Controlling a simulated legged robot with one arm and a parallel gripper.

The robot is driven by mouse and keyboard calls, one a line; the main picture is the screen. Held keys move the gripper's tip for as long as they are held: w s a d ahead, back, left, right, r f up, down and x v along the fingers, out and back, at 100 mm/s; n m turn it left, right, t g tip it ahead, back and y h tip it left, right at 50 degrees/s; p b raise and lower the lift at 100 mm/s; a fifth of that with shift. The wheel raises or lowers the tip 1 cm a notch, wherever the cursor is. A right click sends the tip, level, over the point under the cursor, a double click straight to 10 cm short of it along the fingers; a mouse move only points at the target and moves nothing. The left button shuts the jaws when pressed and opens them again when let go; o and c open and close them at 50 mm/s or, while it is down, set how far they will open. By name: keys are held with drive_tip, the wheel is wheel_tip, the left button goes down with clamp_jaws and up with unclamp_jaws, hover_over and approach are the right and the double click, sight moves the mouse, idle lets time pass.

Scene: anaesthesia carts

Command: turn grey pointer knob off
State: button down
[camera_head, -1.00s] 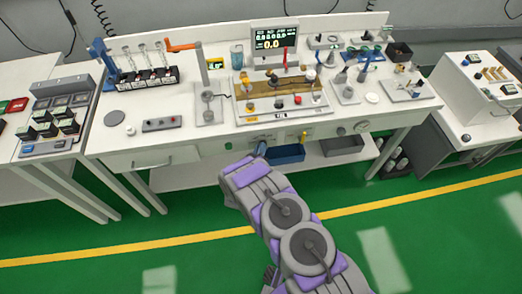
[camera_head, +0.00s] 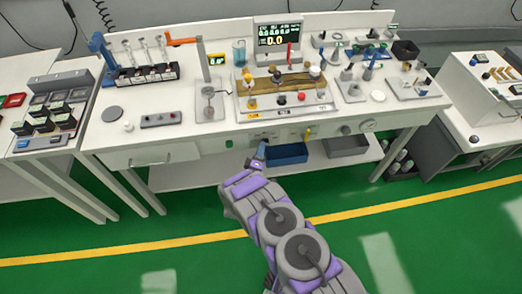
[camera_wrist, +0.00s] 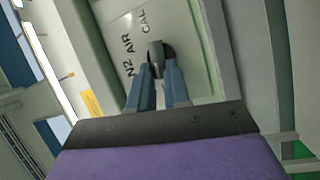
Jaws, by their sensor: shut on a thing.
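The grey pointer knob (camera_wrist: 156,54) sits on a pale panel marked N2, AIR and CAL, in the upper middle of the wrist view. My gripper (camera_wrist: 160,72) is shut on it, with one blue finger on each side. The fingers hide part of the knob, and its exact pointing direction is hard to tell. In the head view my gripper (camera_head: 259,154) is at the front face of the white bench, below its top. The knob is too small to make out there.
The white bench (camera_head: 190,140) carries a monitor (camera_head: 277,36), a vial rack (camera_head: 147,74) and other equipment. A blue bin (camera_head: 287,153) and a grey bin (camera_head: 345,146) sit on the shelf below, close right of my gripper. Green floor lies open in front.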

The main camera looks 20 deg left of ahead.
drive_tip(key=shift+s+a+f, duration=0.1)
drive_tip(key=shift+s+f, duration=0.05)
drive_tip(key=shift+f, duration=0.1)
drive_tip(key=c, duration=1.1)
unclamp_jaws()
drive_tip(key=shift+a, duration=0.15)
drive_tip(key=shift+r, duration=0.1)
drive_tip(key=s+d+f+p, duration=0.2)
drive_tip(key=s+p, duration=0.2)
drive_tip(key=s, duration=1.3)
drive_tip(key=shift+d+f, duration=0.1)
